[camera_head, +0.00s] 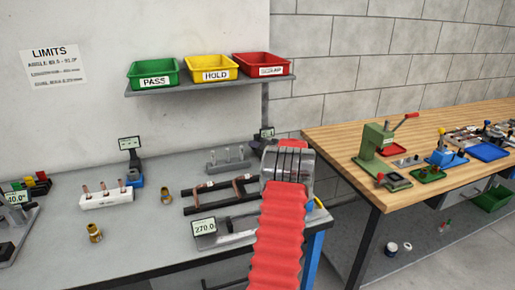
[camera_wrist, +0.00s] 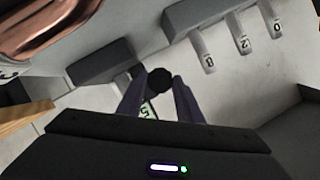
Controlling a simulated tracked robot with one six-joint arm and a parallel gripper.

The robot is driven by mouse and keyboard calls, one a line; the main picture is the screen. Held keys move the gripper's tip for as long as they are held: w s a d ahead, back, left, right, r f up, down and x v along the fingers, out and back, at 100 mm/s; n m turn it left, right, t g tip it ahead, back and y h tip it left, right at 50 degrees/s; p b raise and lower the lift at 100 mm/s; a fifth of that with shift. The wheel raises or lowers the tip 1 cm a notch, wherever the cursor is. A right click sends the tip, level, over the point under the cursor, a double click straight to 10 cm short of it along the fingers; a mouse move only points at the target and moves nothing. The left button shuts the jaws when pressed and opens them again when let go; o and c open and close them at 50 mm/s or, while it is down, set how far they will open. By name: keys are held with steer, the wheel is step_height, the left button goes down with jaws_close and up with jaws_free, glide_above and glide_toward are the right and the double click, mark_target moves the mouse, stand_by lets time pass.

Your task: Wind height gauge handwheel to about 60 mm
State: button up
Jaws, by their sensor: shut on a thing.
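In the wrist view my gripper (camera_wrist: 159,90) has its two dark fingers on either side of a round black knob (camera_wrist: 159,79), which looks like the handwheel of the height gauge. The gripper is shut on it. A small display (camera_wrist: 147,111) shows partly between the fingers; a digit like 5 is visible, the rest is hidden. In the head view a small dark display (camera_head: 267,132), likely the gauge's, stands just beyond my wrist; its reading is too small to tell. My arm hides the fingertips there.
A grey block with several numbered pins (camera_head: 228,160) stands close by; its pins show in the wrist view (camera_wrist: 190,42). Copper tubes (camera_head: 205,186) lie on dark rails left of my arm. A 270.0 display (camera_head: 204,226) sits in front.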

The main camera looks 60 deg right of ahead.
steer(key=shift+s+d+f+m+t+y, duration=0.1)
steer(key=shift+m+t+y, duration=0.3)
steer(key=shift+m, duration=0.6)
steer(key=o, duration=1)
steer(key=shift+t, duration=0.3)
steer(key=v, duration=1.3)
steer(key=shift+s+a, duration=0.25)
steer(key=shift+s, duration=0.05)
steer(key=shift+c, duration=0.4)
